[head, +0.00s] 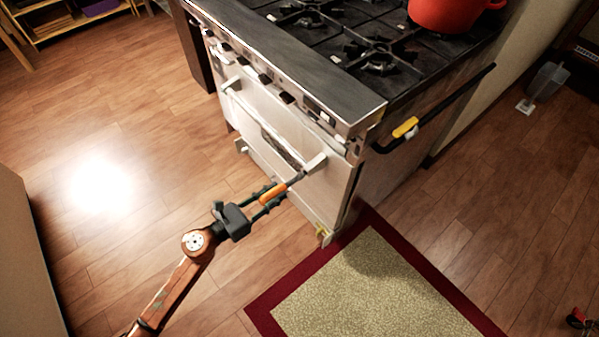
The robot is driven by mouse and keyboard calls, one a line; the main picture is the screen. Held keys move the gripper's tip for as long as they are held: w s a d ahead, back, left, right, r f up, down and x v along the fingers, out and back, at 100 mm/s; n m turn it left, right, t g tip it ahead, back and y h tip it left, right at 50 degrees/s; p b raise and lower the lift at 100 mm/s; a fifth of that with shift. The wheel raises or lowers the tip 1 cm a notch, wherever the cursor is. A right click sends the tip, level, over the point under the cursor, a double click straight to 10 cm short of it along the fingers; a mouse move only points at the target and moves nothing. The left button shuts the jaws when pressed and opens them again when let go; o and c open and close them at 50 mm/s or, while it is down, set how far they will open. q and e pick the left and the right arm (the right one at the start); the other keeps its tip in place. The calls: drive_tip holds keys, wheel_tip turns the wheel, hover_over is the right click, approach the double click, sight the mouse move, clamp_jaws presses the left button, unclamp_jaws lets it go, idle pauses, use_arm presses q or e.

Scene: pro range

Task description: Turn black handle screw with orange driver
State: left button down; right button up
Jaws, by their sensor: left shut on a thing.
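My left gripper (275,194) is shut on the orange driver (271,192) in front of the stove's oven door. The driver's dark shaft points up and right, toward the white bracket (315,163) at the right end of the oven door handle. I cannot tell whether its tip touches there. A black handle (440,106) runs along the stove's right side, with a yellow piece (405,127) on it. The screw is too small to make out.
The stove (365,180) has black burners and a red pot (450,12) on top. A beige rug with a dark red border (285,283) lies at its foot. Wood floor is open at left.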

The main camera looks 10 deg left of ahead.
use_arm(q)
drive_tip(key=shift+w+d+r, duration=0.2)
drive_tip(key=shift+w+d, duration=0.05)
drive_tip(key=shift+d, duration=0.15)
drive_tip(key=shift+s+a+f+m+b, duration=0.1)
drive_tip(key=shift+f+m+b, duration=0.3)
drive_tip(key=shift+m+b, duration=1.25)
drive_tip(key=shift+m, duration=0.25)
drive_tip(key=shift+a+r, duration=0.1)
drive_tip(key=shift+s+r+m, duration=0.1)
drive_tip(key=shift+r+m, duration=0.05)
drive_tip(key=shift+m, duration=0.15)
use_arm(e)
drive_tip(key=f, duration=0.2)
drive_tip(key=s+f, duration=0.1)
drive_tip(key=f, duration=0.1)
drive_tip(key=shift+s, duration=0.1)
